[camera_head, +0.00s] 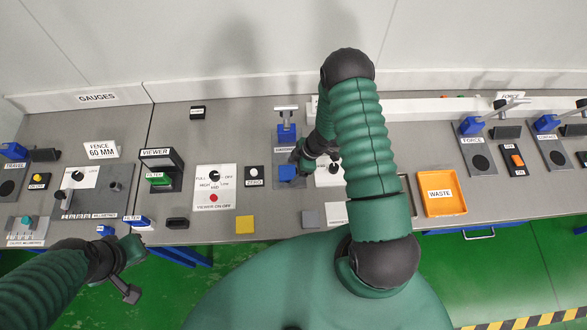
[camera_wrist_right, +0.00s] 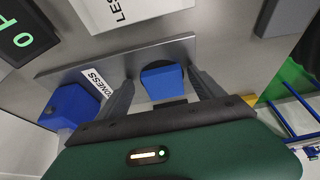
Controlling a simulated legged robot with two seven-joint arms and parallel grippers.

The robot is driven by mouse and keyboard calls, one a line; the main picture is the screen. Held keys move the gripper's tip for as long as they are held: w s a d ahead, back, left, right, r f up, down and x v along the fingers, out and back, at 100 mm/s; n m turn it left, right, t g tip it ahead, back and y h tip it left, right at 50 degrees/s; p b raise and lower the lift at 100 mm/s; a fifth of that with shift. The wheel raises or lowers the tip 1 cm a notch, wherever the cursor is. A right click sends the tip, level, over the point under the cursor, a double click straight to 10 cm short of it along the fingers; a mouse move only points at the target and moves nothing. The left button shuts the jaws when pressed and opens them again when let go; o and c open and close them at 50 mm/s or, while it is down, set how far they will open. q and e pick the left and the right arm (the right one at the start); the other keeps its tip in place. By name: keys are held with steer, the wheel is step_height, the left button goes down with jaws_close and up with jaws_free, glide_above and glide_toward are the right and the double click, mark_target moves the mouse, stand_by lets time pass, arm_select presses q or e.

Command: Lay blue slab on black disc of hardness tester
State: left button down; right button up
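The blue slab (camera_head: 287,173) sits on the grey base of the hardness tester, in front of its blue head (camera_head: 286,132). In the right wrist view the slab (camera_wrist_right: 163,82) lies between the fingers of my right gripper (camera_wrist_right: 162,78), with a narrow gap seen on each side. My right gripper (camera_head: 301,168) is open around the slab in the head view.
Yellow (camera_head: 245,224), grey (camera_head: 309,218) and white (camera_head: 336,212) pieces lie along the front edge. An orange waste tray (camera_head: 428,211) is to the right. The viewer panel (camera_head: 214,180) and zero button panel (camera_head: 254,176) stand left of the tester. My right arm hides some bench.

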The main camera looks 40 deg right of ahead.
steer(key=shift+s+a, duration=0.1)
steer(key=shift+a, duration=0.1)
steer(key=v, duration=1.2)
steer(key=shift+r, duration=0.15)
